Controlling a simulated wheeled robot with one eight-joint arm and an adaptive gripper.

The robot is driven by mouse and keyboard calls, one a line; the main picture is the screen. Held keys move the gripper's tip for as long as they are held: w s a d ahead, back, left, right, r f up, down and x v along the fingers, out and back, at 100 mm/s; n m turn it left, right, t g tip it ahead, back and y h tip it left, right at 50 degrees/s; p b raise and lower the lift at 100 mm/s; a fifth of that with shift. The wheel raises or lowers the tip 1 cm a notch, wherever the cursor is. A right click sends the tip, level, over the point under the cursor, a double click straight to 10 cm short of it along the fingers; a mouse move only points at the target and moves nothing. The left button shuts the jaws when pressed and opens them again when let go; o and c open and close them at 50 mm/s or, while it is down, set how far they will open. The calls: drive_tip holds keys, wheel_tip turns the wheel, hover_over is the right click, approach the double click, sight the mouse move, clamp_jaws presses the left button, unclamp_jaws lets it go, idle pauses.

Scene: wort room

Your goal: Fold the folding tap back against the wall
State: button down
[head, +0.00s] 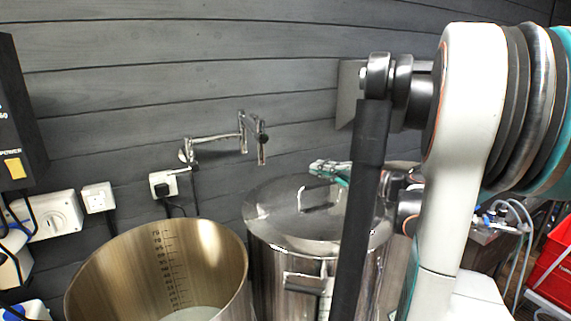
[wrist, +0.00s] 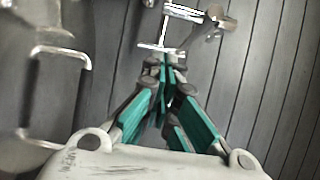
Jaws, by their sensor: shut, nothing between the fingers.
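The chrome folding tap (head: 215,139) is mounted on the dark plank wall in the head view. Its jointed arm reaches rightward from the wall mount, with a spout hanging at its outer end. My gripper (head: 318,168) is to the right of the spout, above the lidded steel pot, apart from the tap. In the wrist view the shut, empty teal fingers of my gripper (wrist: 166,72) point toward the tap (wrist: 162,46), which shows just beyond the tips. Whether the tips touch it is unclear there. My arm hides part of the scene to the right.
An open steel pot (head: 100,280) stands at front left, below the tap. The lidded pot (head: 265,212) stands beside it, its lid handle upright. Wall sockets (head: 163,184) and a dark control box (head: 18,115) are at left. A red crate (head: 552,262) is at far right.

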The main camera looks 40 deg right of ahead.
drive_tip(key=w+a+b, duration=0.2)
drive_tip(key=w+a, duration=0.3)
drive_tip(key=w, duration=0.6)
drive_tip(key=shift+w+b, duration=0.25)
drive_tip(key=shift+b, duration=0.1)
drive_tip(key=shift+a, duration=0.1)
